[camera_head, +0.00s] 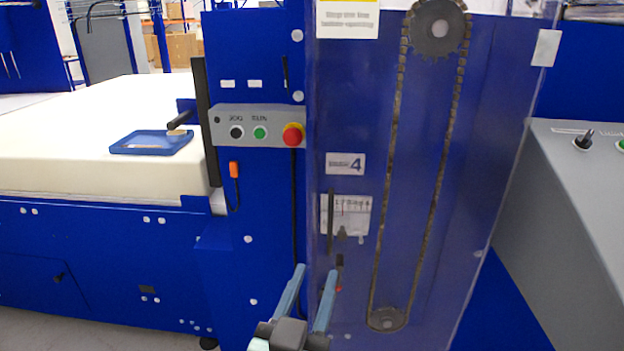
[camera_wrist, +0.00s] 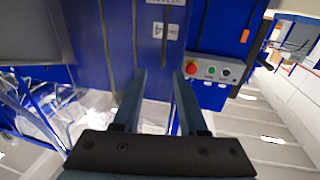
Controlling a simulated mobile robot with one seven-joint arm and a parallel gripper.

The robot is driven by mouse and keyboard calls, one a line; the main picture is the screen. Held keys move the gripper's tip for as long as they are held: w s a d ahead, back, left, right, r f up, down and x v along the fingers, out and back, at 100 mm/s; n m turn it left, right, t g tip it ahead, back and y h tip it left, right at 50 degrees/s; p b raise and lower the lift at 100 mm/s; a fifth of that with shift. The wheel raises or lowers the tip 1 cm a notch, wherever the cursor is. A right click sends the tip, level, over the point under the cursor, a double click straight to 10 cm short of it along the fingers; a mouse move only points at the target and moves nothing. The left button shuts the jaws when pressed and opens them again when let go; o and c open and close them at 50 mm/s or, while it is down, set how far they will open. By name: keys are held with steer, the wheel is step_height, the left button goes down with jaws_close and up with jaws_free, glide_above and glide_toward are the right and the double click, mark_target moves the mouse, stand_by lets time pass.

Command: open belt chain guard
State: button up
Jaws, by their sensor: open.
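The chain guard (camera_head: 480,150) is a clear panel over the blue machine front, covering the chain (camera_head: 434,200) and its upper sprocket (camera_head: 437,30) and lower sprocket (camera_head: 387,318). It looks shut. A thin dark upright bar (camera_head: 331,222), seemingly a handle, is near its left edge; a dark bar also shows in the wrist view (camera_wrist: 165,45). My gripper (camera_head: 316,272) is open and empty, below the bar near the guard's lower left edge. In the wrist view, its fingers (camera_wrist: 159,73) point toward the machine front, with the bar beyond them. Contact cannot be told.
A grey control box (camera_head: 259,127) with a red stop button (camera_head: 293,135) is left of the guard. A white foam block (camera_head: 80,135) bears a blue tray (camera_head: 150,142) at left. A grey console (camera_head: 570,210) is at right, close to the guard.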

mark_target(329, 223)
steer(key=w+p, duration=0.1)
steer(key=w, duration=0.3)
steer(key=w+d+p, duration=0.1)
steer(key=w, duration=0.3)
steer(key=w+p, duration=0.1)
steer(key=w, duration=0.3)
steer(key=shift+w+d, duration=0.35)
steer(key=shift+c, duration=0.2)
jaws_close()
stand_by(1.0)
